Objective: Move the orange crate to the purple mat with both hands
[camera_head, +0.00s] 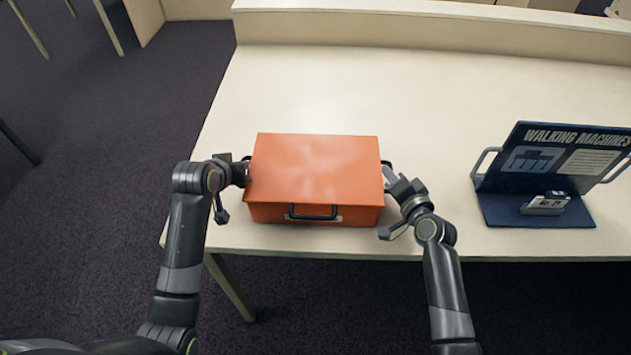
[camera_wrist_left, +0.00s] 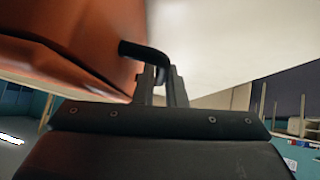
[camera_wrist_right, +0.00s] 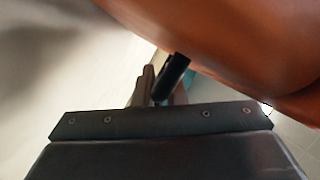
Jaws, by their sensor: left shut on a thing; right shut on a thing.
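The orange crate (camera_head: 315,170) is a closed, lidded box at the left part of the table, near its front edge. It has black handles on its sides and a black handle on its front. My left gripper (camera_head: 245,172) is shut on the crate's left side handle; in the left wrist view the black handle (camera_wrist_left: 143,49) runs into the fingers (camera_wrist_left: 163,80). My right gripper (camera_head: 390,178) is shut on the right side handle; in the right wrist view that handle (camera_wrist_right: 170,78) lies between the fingers (camera_wrist_right: 155,85). Whether the crate touches the table I cannot tell. No purple mat shows.
The pale table (camera_head: 400,110) has a raised ledge (camera_head: 430,32) along its back. A dark blue display stand (camera_head: 548,165) with metal side handles and a small grey device (camera_head: 545,203) stands at the right. The table between crate and stand is clear.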

